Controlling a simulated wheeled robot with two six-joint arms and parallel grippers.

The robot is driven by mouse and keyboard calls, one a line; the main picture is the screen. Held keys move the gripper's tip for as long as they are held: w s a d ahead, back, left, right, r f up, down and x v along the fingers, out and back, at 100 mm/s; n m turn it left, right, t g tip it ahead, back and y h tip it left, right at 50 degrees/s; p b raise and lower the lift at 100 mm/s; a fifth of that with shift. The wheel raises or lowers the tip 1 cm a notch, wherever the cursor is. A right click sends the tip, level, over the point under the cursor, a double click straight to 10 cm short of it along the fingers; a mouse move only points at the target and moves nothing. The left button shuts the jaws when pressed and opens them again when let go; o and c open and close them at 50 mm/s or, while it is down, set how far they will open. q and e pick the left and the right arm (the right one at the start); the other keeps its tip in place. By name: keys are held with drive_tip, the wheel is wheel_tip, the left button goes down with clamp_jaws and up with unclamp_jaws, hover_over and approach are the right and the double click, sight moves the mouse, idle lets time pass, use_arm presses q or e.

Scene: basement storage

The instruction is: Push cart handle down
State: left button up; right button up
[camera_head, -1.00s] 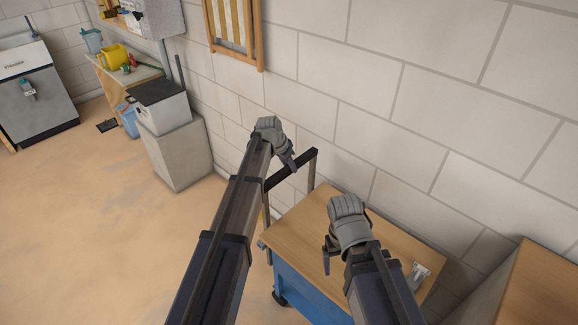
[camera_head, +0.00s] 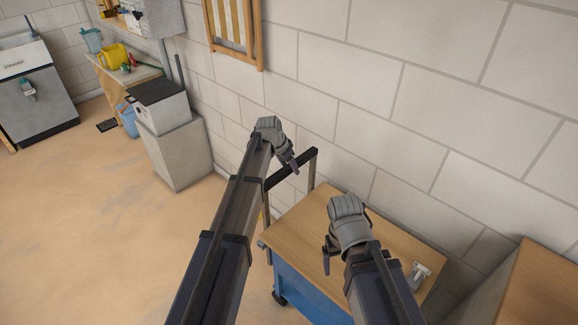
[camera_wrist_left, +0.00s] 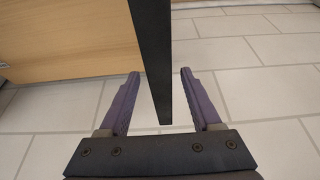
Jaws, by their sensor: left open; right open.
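The cart has a wooden top (camera_head: 318,232), a blue body (camera_head: 305,292) and a dark upright handle (camera_head: 298,166) at its far left end, by the wall. My left gripper (camera_head: 291,166) is at the handle bar in the head view, partly covering it. In the left wrist view the handle bar (camera_wrist_left: 153,50) runs between the two open fingers of my left gripper (camera_wrist_left: 160,98), with a gap showing on both sides. My right gripper (camera_head: 327,262) is over the cart top, open and empty; its fingers are only partly visible.
A small metal object (camera_head: 418,275) lies on the cart top at the right. A wooden surface (camera_head: 525,290) stands at the lower right. The block wall (camera_head: 420,90) is close behind the cart. A grey cabinet (camera_head: 182,155) stands to the left; the floor (camera_head: 90,220) there is clear.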

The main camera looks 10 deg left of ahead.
use_arm(q)
drive_tip(key=p+v, duration=0.7)
drive_tip(key=shift+s+a+r, duration=0.1)
drive_tip(key=shift+s+r, duration=0.1)
drive_tip(key=shift+r, duration=0.15)
drive_tip(key=s+d+n+g+y, duration=0.1)
drive_tip(key=s+d, duration=0.2)
drive_tip(key=s, duration=0.7)
drive_tip(key=s+d+f+n+g+y, duration=0.1)
drive_tip(key=s+d, duration=0.2)
drive_tip(key=s, duration=0.8)
drive_tip(key=s+d+n+g+y, duration=0.1)
drive_tip(key=s+d+g, duration=0.1)
drive_tip(key=s, duration=0.8)
drive_tip(key=shift+s+d+f+y, duration=0.3)
drive_tip(key=shift+s+d+y, duration=0.1)
drive_tip(key=shift+d, duration=0.45)
